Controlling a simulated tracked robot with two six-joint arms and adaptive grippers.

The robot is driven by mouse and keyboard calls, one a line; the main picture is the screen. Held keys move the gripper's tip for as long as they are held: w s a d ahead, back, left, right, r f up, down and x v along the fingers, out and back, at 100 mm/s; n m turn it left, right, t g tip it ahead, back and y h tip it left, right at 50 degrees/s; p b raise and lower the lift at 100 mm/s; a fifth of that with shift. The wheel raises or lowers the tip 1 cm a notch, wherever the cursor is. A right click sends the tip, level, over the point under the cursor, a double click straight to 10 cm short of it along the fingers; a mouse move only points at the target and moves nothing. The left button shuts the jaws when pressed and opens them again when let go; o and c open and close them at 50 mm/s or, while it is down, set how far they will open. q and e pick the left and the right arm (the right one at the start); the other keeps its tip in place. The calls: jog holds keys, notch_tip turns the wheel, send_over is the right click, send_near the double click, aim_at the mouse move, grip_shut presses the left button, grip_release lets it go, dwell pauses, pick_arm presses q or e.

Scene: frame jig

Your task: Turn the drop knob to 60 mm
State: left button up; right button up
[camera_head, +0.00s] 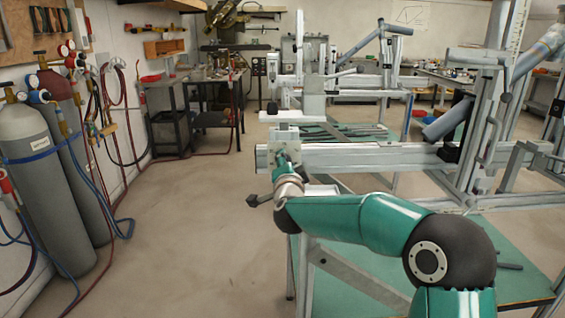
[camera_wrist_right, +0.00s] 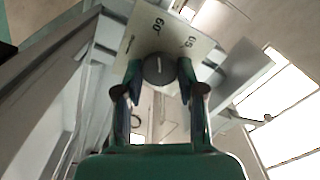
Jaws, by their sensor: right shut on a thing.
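The drop knob (camera_wrist_right: 158,70) is a dark round knob with a white line on its face, in the right wrist view. It sits on a pale scale plate (camera_wrist_right: 136,45) marked 60 and a second number that looks like 65. The white line runs up the picture, roughly toward the 60; I cannot read it more finely. My right gripper (camera_wrist_right: 158,77) has a finger on each side of the knob and is shut on it. In the head view my right gripper (camera_head: 283,160) is at the end of the jig's beam (camera_head: 350,156); the knob is hidden there. My left gripper is not in view.
The jig stands on a green table (camera_head: 485,250), with its uprights and clamps at the right. Gas cylinders (camera_head: 38,180) with hoses stand at the left wall. A dark workbench (camera_head: 168,120) is at the back. The floor left of the jig is clear.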

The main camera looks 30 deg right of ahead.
jog(key=shift+a+f, duration=0.2)
jog(key=o, duration=1.1)
jog(key=shift+w, duration=0.15)
jog(key=shift+o, duration=0.2)
jog(key=shift+d+r, duration=0.1)
jog(key=v, duration=1.2)
